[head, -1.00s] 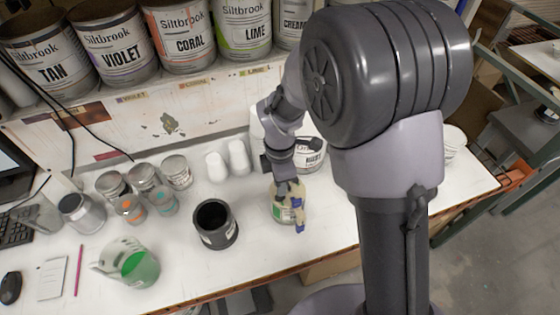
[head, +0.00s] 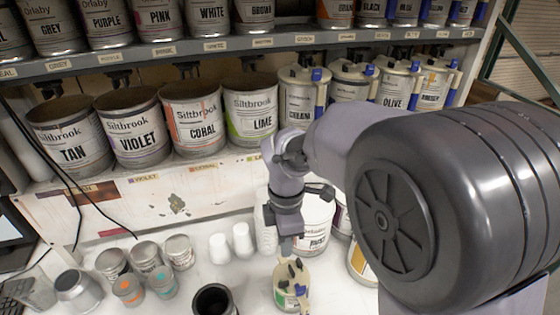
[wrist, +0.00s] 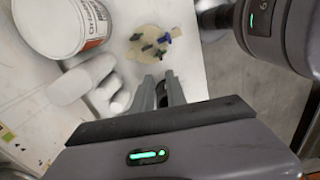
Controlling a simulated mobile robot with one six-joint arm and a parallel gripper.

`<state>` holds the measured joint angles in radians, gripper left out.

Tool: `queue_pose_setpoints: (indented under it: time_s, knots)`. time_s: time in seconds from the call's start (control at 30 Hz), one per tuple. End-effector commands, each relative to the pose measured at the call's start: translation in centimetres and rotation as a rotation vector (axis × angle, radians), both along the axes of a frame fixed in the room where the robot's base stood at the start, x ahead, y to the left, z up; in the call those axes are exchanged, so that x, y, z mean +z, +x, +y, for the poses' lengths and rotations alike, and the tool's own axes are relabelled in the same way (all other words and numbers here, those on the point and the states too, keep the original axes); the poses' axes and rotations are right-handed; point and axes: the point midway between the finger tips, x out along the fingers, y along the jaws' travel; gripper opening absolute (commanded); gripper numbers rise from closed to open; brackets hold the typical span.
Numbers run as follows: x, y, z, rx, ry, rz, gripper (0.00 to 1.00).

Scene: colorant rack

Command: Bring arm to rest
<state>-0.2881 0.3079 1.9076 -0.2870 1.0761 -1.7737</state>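My gripper (head: 288,249) points down over the white bench, above a small cream can (head: 292,295) with a green label and dark and blue clips at its top. In the wrist view, my two fingers (wrist: 160,88) stand a narrow gap apart with nothing visible between them. The cream can (wrist: 147,40) lies beyond the fingertips there, apparently clear of them. My arm's large grey joint covers the right of the head view.
A black cup (head: 213,300), two white bottles (head: 242,240) and several small tins (head: 147,257) stand on the bench. A large white tub (head: 315,225) is close behind my gripper. Shelves of paint cans, including LIME (head: 250,110), rise behind.

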Motion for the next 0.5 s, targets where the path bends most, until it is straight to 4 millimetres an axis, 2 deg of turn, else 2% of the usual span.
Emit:
queue_pose_setpoints:
  time_s: [0.07,0.13,0.2,0.33,0.4,0.5]
  knots:
    - [-1.0,-1.0,-1.1,-0.163,0.029,-0.039,0.17]
    - [-2.2,-3.3,-2.7,-0.471,0.092,-0.092,0.17]
    - [-4.0,-6.5,-4.6,-0.852,0.187,-0.140,0.17]
    - [-8.0,-12.3,-6.9,-1.498,0.399,-0.167,0.17]
    - [-10.0,-14.6,-7.5,-1.757,0.505,-0.153,0.17]
    - [-11.6,-16.5,-7.9,-1.990,0.611,-0.126,0.17]
